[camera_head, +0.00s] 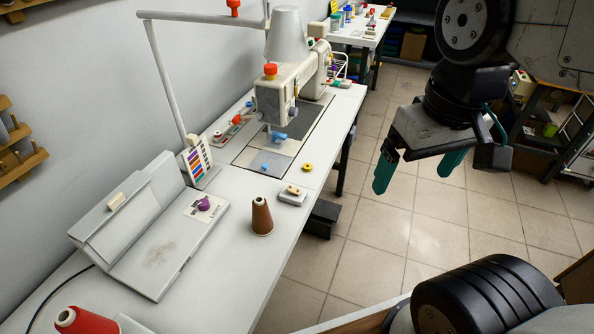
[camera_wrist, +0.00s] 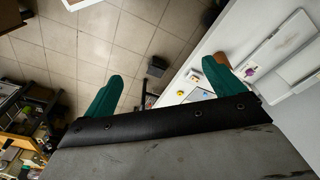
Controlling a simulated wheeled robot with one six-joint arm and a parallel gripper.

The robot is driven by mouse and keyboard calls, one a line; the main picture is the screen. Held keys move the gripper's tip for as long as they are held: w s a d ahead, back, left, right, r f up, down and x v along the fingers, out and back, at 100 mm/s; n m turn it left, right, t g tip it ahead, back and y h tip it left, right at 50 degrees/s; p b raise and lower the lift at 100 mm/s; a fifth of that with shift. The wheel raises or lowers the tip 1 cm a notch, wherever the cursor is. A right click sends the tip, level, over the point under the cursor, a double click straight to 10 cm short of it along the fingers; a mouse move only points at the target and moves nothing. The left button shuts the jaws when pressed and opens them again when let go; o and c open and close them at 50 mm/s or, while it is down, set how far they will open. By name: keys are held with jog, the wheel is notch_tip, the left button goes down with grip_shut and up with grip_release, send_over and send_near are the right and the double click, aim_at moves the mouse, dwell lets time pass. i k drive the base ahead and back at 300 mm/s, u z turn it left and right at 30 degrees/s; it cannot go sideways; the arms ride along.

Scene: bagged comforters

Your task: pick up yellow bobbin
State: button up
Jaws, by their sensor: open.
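The yellow bobbin (camera_head: 307,167) is a small ring with a dark centre. It lies on the white sewing table (camera_head: 226,186) near its right edge, just right of the sewing machine's bed. My gripper (camera_head: 415,174) is open and empty, with its green fingers wide apart. It hangs over the tiled floor, to the right of the table and well clear of the bobbin. In the wrist view my gripper (camera_wrist: 160,72) also shows spread fingers, with the table at right. A tiny yellowish spot there may be the bobbin.
A brown thread cone (camera_head: 262,216) and a small white block (camera_head: 292,195) stand near the bobbin. The sewing machine (camera_head: 280,88) rises behind it. A purple item (camera_head: 204,203) and a red spool (camera_head: 84,321) are further left.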

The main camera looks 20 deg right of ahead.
aim_at(307, 167)
jog(key=u, duration=0.15)
jog(key=k, duration=0.45)
jog(key=z, duration=1.05)
jog(key=i, duration=1.15)
jog(key=u, duration=0.85)
